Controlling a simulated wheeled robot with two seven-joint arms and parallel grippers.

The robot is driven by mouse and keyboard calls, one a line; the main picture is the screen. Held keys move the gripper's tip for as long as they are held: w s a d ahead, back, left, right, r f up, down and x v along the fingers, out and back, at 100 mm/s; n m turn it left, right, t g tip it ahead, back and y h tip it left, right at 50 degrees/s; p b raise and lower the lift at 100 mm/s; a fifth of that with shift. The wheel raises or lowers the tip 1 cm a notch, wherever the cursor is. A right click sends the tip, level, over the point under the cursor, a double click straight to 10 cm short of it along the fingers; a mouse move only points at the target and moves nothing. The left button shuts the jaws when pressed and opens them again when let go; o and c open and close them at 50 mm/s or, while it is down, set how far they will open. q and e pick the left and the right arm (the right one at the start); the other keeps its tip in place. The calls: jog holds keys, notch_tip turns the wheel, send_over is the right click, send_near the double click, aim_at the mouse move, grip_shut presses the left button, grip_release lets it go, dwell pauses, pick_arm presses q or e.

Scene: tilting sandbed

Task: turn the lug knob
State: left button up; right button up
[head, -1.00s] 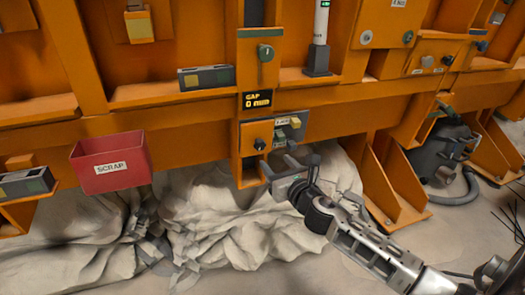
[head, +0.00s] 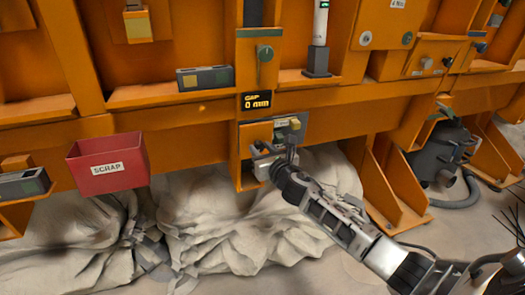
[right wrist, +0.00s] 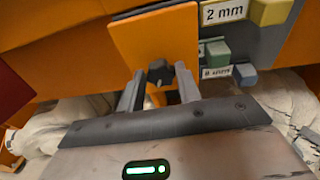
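A dark knob (right wrist: 160,72) sits on a square orange plate (right wrist: 153,42) in the right wrist view. In the head view my gripper and wrist largely hide it. My right gripper (right wrist: 160,86) is open, with one fingertip on each side of the knob and small gaps visible. In the head view, my right gripper (head: 264,152) is up against the orange bracket below the gap display (head: 257,101), which reads 0 mm. My left gripper is not in view.
Coloured blocks on a grey panel, one labelled 2 mm (right wrist: 224,11), sit right of the knob. A red scrap bin (head: 108,165) hangs at left. Another knob (head: 265,53) is above the display. Crumpled pale sheeting (head: 220,225) lies below; a dark vacuum (head: 440,155) stands at right.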

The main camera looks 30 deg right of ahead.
jog(key=shift+c, duration=1.1)
